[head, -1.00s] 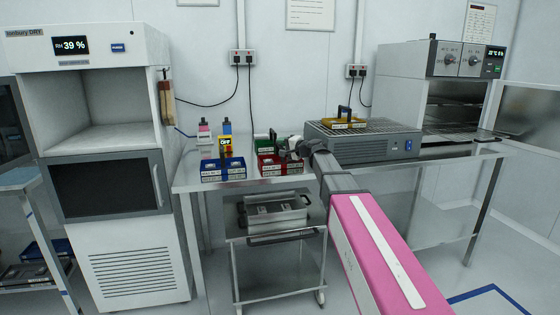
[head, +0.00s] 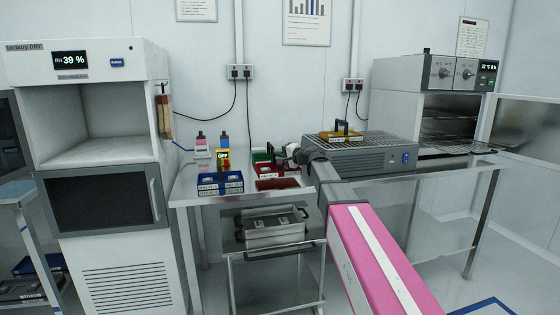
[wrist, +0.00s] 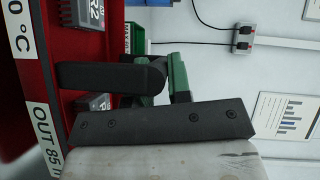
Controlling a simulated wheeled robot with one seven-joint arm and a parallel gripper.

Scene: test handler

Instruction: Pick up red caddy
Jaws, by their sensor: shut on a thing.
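The red caddy (head: 278,184) is at the front of the bench, right of the blue caddy. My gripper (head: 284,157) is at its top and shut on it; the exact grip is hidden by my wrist. In the wrist view the red caddy (wrist: 52,90) fills the left side, with white labels and dark packages in its compartments. A black bar with a rounded end and a dark screwed plate show close beside it. In the head view the caddy looks tilted. I cannot tell whether it is clear of the bench.
A blue caddy (head: 220,187) stands close on the left, with small bottles behind. A green caddy (head: 261,157) is just behind the red one. A grey grated unit (head: 362,153) with a yellow caddy (head: 341,136) is on the right. A cart (head: 275,250) is below.

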